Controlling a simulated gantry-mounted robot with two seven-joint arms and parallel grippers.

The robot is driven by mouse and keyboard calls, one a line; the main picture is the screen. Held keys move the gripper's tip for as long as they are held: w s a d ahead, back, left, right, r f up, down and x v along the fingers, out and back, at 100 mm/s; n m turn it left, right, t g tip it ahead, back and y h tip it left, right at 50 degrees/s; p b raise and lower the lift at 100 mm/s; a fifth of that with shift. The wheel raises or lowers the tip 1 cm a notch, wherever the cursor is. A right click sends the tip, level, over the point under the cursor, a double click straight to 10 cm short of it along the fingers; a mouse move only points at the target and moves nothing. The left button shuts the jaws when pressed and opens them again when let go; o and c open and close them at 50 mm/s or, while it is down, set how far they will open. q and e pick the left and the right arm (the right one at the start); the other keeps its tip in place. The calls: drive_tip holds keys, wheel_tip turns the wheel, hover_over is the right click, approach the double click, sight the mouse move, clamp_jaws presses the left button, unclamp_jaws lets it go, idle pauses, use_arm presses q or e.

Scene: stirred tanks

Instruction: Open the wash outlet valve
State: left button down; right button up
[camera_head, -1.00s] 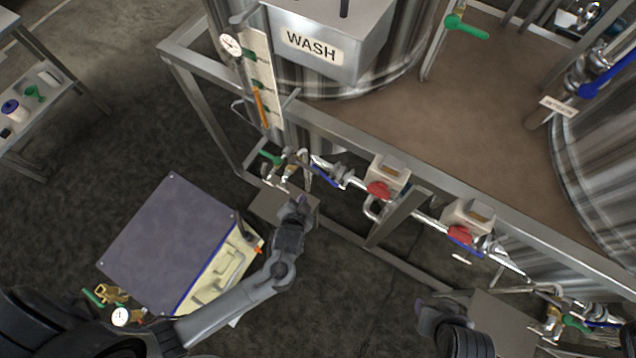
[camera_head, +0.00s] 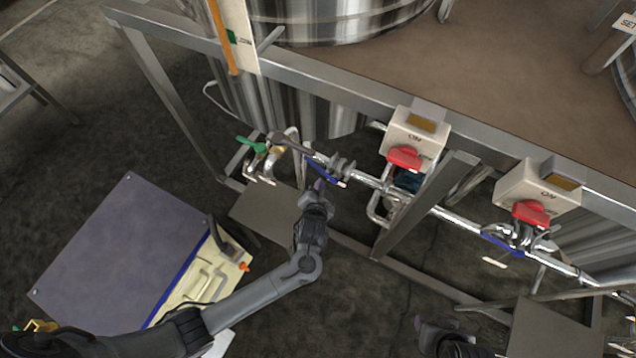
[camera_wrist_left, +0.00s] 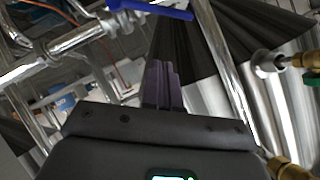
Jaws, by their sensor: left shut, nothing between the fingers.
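A blue valve handle (camera_head: 325,172) sits on the steel pipe below the first tank, which carried the WASH sign in the earlier head view. My left gripper (camera_head: 318,187) is just below that handle, with its fingers shut and empty, pointing up toward the pipe. In the left wrist view the shut fingers (camera_wrist_left: 161,85) stand below a blue handle (camera_wrist_left: 150,9), with a visible gap between them. My right gripper (camera_head: 432,326) is low in the head view, dark and partly cut off; its jaws are unclear.
A green-handled valve (camera_head: 251,145) is left of the blue one. Two switch boxes with red knobs (camera_head: 405,157) (camera_head: 531,213) hang on the frame rail (camera_head: 330,88). A frame post (camera_head: 425,205) stands right of the blue handle. A grey-topped cart (camera_head: 120,250) is at lower left.

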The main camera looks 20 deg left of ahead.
sight(315, 165)
use_arm(q)
drive_tip(key=b+x, duration=0.2)
drive_tip(key=x, duration=0.1)
drive_tip(key=f+b+x, duration=0.1)
drive_tip(key=b+x, duration=0.1)
drive_tip(key=x, duration=0.2)
drive_tip(key=s+a+b+x, duration=0.1)
drive_tip(key=b+x, duration=0.1)
drive_tip(key=x, duration=0.2)
drive_tip(key=shift+w+a+f+b, duration=0.2)
drive_tip(key=shift+f+b, duration=0.1)
drive_tip(key=shift+b, duration=0.1)
drive_tip(key=shift+a+f+b, duration=0.3)
drive_tip(key=shift+f, duration=0.15)
drive_tip(key=shift+w, duration=0.1)
drive_tip(key=shift+a+f+p, duration=0.45)
drive_tip(key=shift+a+p, duration=0.05)
drive_tip(key=shift+r, duration=0.1)
